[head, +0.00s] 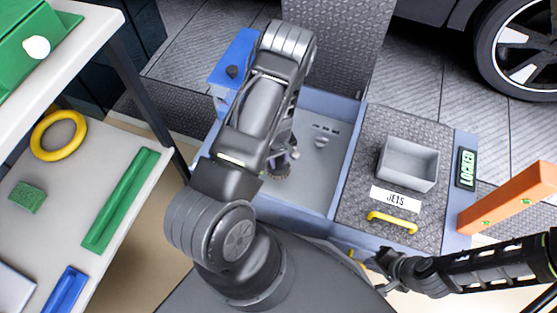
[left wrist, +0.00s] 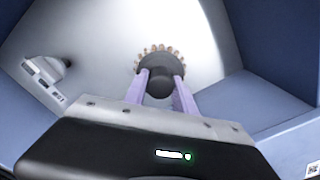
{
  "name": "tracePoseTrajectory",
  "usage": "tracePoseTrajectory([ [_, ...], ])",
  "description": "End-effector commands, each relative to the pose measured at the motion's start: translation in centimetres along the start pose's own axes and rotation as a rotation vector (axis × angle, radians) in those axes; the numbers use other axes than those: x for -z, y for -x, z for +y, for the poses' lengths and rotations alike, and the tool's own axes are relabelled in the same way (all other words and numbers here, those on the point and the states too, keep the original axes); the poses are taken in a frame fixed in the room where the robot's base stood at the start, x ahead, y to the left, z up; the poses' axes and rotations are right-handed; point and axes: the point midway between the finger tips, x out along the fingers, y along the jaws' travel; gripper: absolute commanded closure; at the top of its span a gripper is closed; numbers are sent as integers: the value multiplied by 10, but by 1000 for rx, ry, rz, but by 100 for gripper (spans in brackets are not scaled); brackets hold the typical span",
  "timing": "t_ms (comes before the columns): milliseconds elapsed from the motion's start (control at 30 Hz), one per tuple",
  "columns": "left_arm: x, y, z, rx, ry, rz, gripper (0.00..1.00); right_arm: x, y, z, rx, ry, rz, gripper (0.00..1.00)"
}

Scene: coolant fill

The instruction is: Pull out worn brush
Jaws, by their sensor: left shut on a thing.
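The worn brush, a dark round hub ringed with tan bristles, shows in the left wrist view (left wrist: 150,52) and, partly covered by my arm, in the head view (head: 281,172). It is in the grey-floored basin (head: 318,165) of the blue unit. My left gripper (left wrist: 160,82) is shut on the brush hub, one lilac finger on each side. Whether the brush is still seated on its mount is hidden. My right gripper (head: 376,259) is low on the right, in front of the unit and away from the brush. Its fingers are too small to judge.
Right of the basin is a ribbed panel with a grey open bin (head: 408,164), a "JETS" label (head: 395,198) and a yellow handle (head: 392,222). A blue box (head: 232,70) is at the basin's back left. An orange bar (head: 510,198) is at right. Shelves (head: 75,185) stand left.

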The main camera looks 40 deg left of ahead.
Motion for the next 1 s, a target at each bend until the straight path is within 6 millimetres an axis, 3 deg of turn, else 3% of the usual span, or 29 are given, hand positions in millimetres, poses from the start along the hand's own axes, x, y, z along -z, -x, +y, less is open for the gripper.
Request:
tracePoseTrajectory([
  [467, 0, 4, 0, 0, 0, 0, 94, 0, 3, -1, 0, 0, 0, 100],
  [1000, 0, 32, 0, 0, 0, 0, 94, 0, 24, -9, 0, 0, 0, 100],
])
